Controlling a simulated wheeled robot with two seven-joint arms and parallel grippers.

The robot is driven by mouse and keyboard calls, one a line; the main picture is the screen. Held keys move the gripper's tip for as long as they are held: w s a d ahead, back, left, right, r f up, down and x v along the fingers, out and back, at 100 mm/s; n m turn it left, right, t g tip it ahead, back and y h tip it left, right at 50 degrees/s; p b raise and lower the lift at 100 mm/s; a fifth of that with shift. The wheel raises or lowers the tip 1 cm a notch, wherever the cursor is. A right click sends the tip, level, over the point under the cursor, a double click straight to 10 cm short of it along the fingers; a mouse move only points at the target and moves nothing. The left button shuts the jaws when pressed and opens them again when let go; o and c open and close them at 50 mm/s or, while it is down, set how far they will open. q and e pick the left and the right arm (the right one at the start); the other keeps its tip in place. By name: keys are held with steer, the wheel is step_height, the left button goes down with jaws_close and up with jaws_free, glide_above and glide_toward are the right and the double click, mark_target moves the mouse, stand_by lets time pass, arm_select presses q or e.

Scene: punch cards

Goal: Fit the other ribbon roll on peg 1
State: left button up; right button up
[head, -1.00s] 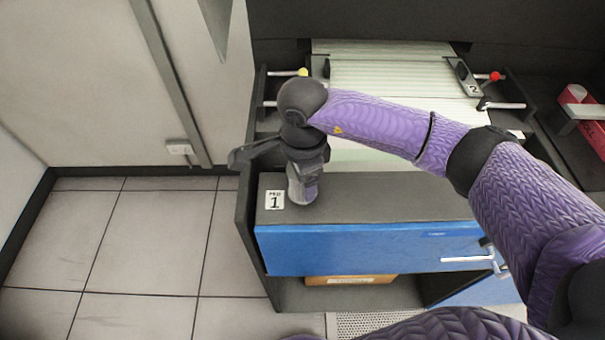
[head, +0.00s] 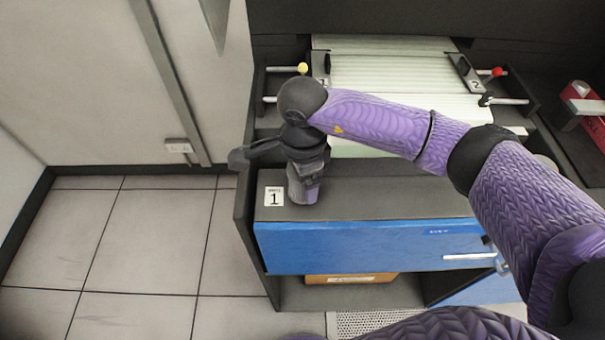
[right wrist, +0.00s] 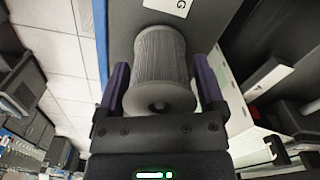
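The grey ribbon roll (right wrist: 160,60) fills the space between the two purple fingers of my right gripper (right wrist: 160,75) in the right wrist view. Both fingers lie along its sides and appear to touch it. In the head view my right gripper (head: 304,168) points down over the dark ledge, with the roll (head: 303,190) just right of the white label with 1 (head: 274,197). Any peg under the roll is hidden, and I cannot tell if the roll is seated. My left gripper is not in view.
The dark ledge (head: 400,195) is bare to the right, above a blue drawer front (head: 370,247) with a metal handle. Behind are pale card rows (head: 390,75) and rods with a yellow knob (head: 303,68) and a red knob (head: 498,72). A wall stands at left.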

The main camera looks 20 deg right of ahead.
steer(key=shift+o, duration=0.4)
